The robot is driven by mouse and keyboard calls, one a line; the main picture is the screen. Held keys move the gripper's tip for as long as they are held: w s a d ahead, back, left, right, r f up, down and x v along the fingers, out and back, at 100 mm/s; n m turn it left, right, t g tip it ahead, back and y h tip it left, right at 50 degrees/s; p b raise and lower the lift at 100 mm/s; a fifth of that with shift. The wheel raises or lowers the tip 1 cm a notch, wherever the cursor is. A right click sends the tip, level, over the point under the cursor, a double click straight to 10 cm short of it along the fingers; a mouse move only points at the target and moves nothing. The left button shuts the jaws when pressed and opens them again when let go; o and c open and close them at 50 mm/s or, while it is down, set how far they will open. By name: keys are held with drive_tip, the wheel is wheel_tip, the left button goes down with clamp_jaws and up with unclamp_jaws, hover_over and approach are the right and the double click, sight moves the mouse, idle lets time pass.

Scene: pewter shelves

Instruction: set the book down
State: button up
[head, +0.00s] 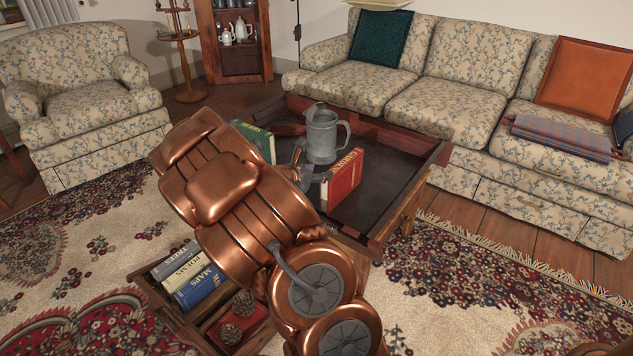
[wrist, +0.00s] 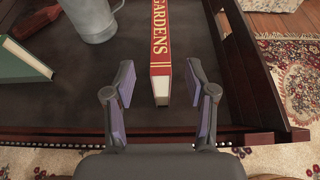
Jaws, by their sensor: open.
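The red book (head: 343,182), titled "GARDENS", stands on its long edge with its spine up, in the dark tray-like table top (head: 385,205). In the wrist view the red book (wrist: 161,45) has its near end and pale page edges between my fingers. My gripper (wrist: 161,88) is open, one finger on each side of the book, with visible gaps. In the head view my copper arm hides much of the table and part of my gripper (head: 312,172).
A pewter jug (head: 322,135) stands close behind the book, and a green book (head: 258,140) is to the left. The table has a raised wooden rim (head: 415,188). A lower open box (head: 165,300) holds several books and pine cones. A sofa (head: 425,95) stands behind.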

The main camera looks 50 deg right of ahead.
drive_tip(key=s+a+r+m+g+y, duration=0.35)
drive_tip(key=s+a+r+m, duration=0.25)
drive_tip(key=s+a+m, duration=0.6)
drive_tip(key=s+a+f+m+y, duration=0.1)
drive_tip(key=s+a, duration=0.4)
drive_tip(key=a, duration=0.5)
drive_tip(key=s+a+m+y, duration=0.3)
drive_tip(key=s+a+y, duration=0.2)
drive_tip(key=a, duration=0.6)
drive_tip(key=s+a+f+m+y, duration=0.1)
drive_tip(key=s+a+y, duration=0.3)
drive_tip(key=a, duration=0.7)
drive_tip(key=shift+s+f+m+g, duration=0.35)
drive_tip(key=shift+s+m, duration=0.25)
drive_tip(key=shift+s, duration=0.25)
drive_tip(key=shift+r, duration=0.1)
